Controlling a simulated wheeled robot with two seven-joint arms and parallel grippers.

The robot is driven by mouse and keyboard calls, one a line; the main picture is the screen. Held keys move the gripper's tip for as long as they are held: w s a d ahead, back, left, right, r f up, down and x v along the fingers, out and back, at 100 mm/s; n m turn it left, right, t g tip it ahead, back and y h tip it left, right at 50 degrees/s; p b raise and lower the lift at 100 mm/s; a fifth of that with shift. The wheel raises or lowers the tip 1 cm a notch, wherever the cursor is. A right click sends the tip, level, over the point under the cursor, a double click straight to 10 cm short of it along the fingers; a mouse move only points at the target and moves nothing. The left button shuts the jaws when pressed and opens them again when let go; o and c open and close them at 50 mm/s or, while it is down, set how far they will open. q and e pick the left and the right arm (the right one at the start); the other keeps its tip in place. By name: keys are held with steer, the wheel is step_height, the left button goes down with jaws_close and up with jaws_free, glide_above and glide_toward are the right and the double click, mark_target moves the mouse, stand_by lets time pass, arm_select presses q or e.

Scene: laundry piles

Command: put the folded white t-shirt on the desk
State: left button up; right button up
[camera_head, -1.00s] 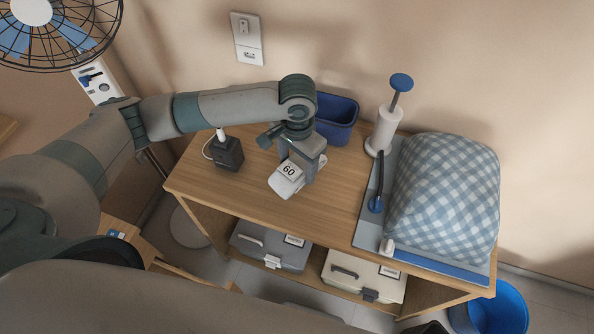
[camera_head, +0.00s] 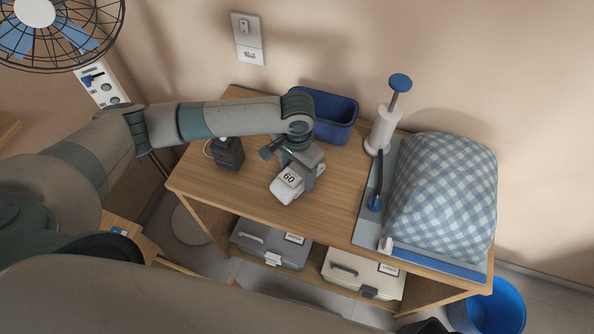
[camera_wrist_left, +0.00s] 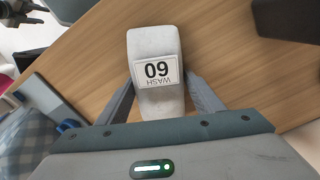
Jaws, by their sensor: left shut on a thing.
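My left gripper (camera_head: 303,180) points down over the wooden desk (camera_head: 335,185) and is shut on the white piece, one finger on each side (camera_wrist_left: 160,95). The piece is at the desk top or just above it; I cannot tell if it touches. My right gripper does not show clearly.
A dark box with a white plug (camera_head: 229,153) stands left of the piece. A press with checkered cloth (camera_head: 440,195) fills the right side. Bare wood lies between. Two cases (camera_head: 270,243) sit on the lower shelf.

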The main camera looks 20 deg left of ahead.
mark_target(297, 171)
arm_select(q)
steer(key=shift+f, duration=0.1)
steer(key=o, duration=1.1)
steer(key=shift+r, duration=0.7)
step_height(297, 171, up, 11)
steer(key=b, duration=0.2)
steer(key=shift+b, duration=0.3)
